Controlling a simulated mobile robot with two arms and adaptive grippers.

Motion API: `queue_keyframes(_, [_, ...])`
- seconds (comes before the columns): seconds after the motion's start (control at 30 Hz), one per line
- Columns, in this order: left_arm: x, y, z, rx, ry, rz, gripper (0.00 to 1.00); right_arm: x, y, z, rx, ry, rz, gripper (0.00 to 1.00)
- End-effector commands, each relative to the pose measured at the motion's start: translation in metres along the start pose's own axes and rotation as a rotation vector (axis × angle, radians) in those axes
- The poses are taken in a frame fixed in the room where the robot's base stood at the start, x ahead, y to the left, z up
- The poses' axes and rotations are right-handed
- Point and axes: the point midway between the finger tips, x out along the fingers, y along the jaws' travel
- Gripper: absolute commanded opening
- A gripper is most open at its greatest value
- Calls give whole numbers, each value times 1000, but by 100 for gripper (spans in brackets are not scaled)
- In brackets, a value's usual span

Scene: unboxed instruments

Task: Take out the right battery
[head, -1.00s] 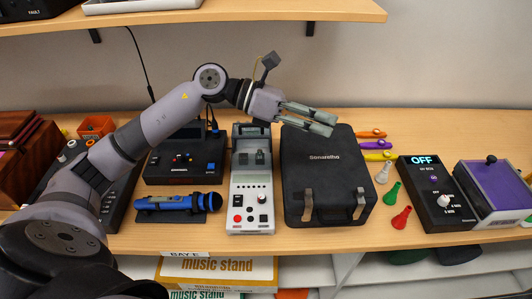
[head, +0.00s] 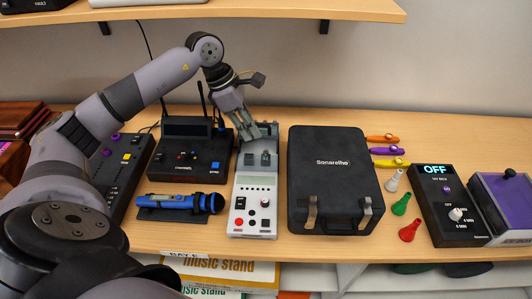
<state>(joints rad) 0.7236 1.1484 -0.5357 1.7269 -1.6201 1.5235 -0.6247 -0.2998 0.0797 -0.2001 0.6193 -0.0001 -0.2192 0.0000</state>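My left gripper (head: 251,137) is over the device's top end, fingers pointing down, just behind and above the blocks. Its fingers look apart with nothing between them. They cover part of the device's top. My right gripper is not in view.
A black Sonarelho case (head: 335,180) stands close on the right. A black receiver with antennas (head: 188,150) and a blue microphone (head: 180,203) are on the left. Coloured clips and a black OFF box (head: 447,205) lie further right. A shelf (head: 230,17) hangs above.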

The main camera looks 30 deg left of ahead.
Motion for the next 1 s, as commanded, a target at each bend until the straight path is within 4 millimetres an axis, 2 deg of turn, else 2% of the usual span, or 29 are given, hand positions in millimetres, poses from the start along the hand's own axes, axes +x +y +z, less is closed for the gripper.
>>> queue_keyframes(0.13, [21,-1,1,0,0,-3,16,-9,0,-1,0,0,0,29])
queue_keyframes(0.33, [33,-1,2,0,-1,-1,16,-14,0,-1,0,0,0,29])
queue_keyframes(0.53, [59,-3,6,-2,-1,-5,16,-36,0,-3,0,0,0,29])
queue_keyframes(0.7, [79,-2,4,-1,-1,-1,16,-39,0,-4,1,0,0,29])
queue_keyframes(0.93, [82,-2,4,0,-1,0,16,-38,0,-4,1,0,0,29])
queue_keyframes(1.0, [82,-2,4,0,-1,0,13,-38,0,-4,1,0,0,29])
